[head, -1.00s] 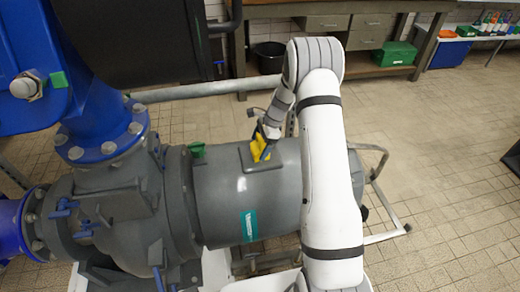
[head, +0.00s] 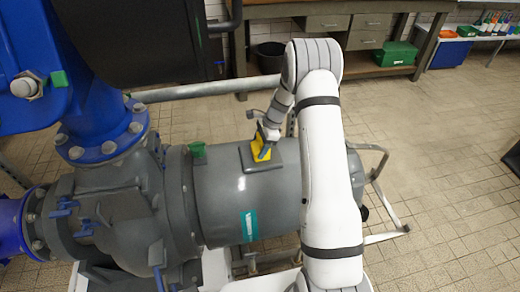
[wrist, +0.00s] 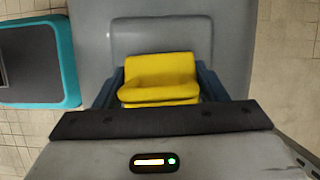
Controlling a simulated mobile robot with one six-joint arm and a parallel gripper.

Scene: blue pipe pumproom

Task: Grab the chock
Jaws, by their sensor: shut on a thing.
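The yellow chock (head: 261,150) is on the flat grey pad on top of the grey pump motor (head: 240,195) in the head view. It also shows in the middle of the wrist view (wrist: 160,78), between the two dark blue fingers. My gripper (head: 266,137) is shut on the chock, with one finger on each side of it. The chock's lower part is hidden behind the gripper body in the wrist view. I cannot tell whether the chock still touches the pad.
Blue pipework (head: 100,110) and pump valves stand at the left. A grey tubular rail (head: 385,185) runs around the motor's right end. A workbench (head: 350,60) with a green box (head: 395,53) stands at the back. The tiled floor at the right is largely clear.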

